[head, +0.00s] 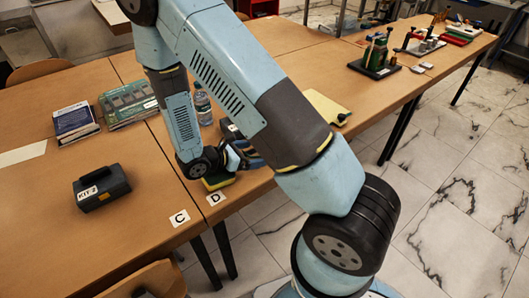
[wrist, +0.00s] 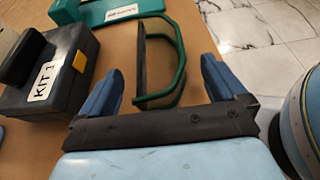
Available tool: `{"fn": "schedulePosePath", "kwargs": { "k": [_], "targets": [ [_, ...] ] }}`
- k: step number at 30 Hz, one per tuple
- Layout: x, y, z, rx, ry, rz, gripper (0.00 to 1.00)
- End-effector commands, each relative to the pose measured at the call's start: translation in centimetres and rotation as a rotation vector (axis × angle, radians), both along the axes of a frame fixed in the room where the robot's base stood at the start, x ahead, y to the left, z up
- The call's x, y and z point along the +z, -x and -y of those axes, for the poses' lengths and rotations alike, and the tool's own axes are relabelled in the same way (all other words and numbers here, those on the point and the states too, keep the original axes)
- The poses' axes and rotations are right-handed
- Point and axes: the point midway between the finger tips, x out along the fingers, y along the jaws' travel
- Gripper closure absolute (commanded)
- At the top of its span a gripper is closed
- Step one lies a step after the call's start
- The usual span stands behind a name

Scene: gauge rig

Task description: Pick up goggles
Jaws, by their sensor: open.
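In the wrist view, an item with a curved green frame and a dark strip along its left side, which looks like the goggles (wrist: 183,58), lies between and ahead of my fingers. My gripper (wrist: 161,66) is open, with one blue finger on each side of this item. I cannot tell whether either finger touches it. In the head view, my gripper (head: 240,156) is low over the table near the card marked D. My own arm hides much of that spot, and I cannot make out the goggles there.
A dark box marked KIT 1 (wrist: 50,75) stands close left of my gripper, and a green labelled case (wrist: 108,12) is ahead. The table's front edge is near.

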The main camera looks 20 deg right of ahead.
Motion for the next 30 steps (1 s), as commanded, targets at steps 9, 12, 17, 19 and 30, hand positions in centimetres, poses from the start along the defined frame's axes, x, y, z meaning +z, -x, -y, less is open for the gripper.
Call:
{"fn": "schedulePosePath", "kwargs": {
  "k": [9,12,17,19,30],
  "targets": [
    [-0.9,-0.3,1.6,0.001,-0.003,-0.005,0.02],
    [-0.9,-0.3,1.6,0.001,-0.003,-0.006,0.02],
    [-0.9,-0.2,1.6,0.001,-0.003,-0.006,0.16],
    [-1.0,-0.2,1.6,0.001,-0.002,-0.007,0.22],
    [-1.0,-0.2,1.5,0.002,-0.004,-0.007,0.58]
  ]
}}
